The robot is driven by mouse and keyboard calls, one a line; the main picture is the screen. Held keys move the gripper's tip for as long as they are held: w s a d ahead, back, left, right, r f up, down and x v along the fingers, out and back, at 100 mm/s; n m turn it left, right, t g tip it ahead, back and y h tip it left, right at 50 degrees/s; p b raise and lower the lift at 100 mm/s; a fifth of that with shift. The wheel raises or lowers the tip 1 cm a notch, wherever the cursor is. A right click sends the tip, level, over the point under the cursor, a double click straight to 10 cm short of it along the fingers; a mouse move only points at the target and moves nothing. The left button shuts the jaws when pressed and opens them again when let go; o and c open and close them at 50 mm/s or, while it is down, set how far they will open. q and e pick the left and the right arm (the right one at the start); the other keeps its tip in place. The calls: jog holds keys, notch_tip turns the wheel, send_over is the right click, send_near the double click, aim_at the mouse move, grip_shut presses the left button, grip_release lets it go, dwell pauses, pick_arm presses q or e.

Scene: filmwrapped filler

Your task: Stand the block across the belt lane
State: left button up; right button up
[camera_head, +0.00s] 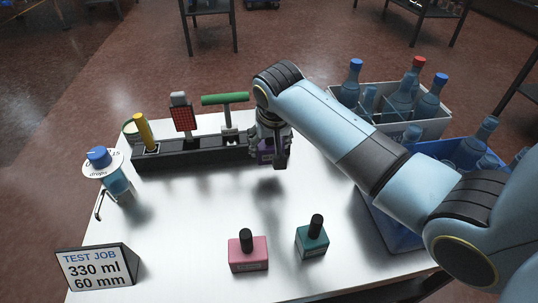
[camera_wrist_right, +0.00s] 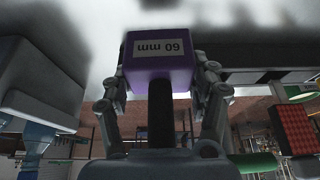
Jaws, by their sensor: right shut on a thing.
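My right gripper (camera_head: 268,158) is shut on a purple block (camera_head: 265,152). The block is held above the white table, by the right end of the dark rack, with a shadow on the table below. In the right wrist view the purple block (camera_wrist_right: 160,65) sits between the two fingers of the right gripper (camera_wrist_right: 162,85), its "60 mm" label upside down. In the head view the gripper hides much of the block. I cannot make out a belt lane. My left gripper is not in view.
The dark rack (camera_head: 190,157) holds a yellow handle (camera_head: 145,131), a red pad (camera_head: 183,118) and a green T-handle (camera_head: 225,99). A blue-capped bottle (camera_head: 115,180), a sign (camera_head: 97,267), pink (camera_head: 248,252) and teal (camera_head: 312,239) bottles stand around the table. Bottle crates (camera_head: 430,128) are right. Mid-table is clear.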

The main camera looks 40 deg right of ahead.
aim_at(267, 154)
jog(key=shift+w+d+f, duration=0.25)
jog(key=shift+w+f, duration=0.25)
jog(key=shift+w, duration=0.2)
jog(key=shift+f+b, duration=0.7)
jog(key=shift+f, duration=1.2)
jog(key=shift+f, duration=0.15)
jog(key=o, duration=1.3)
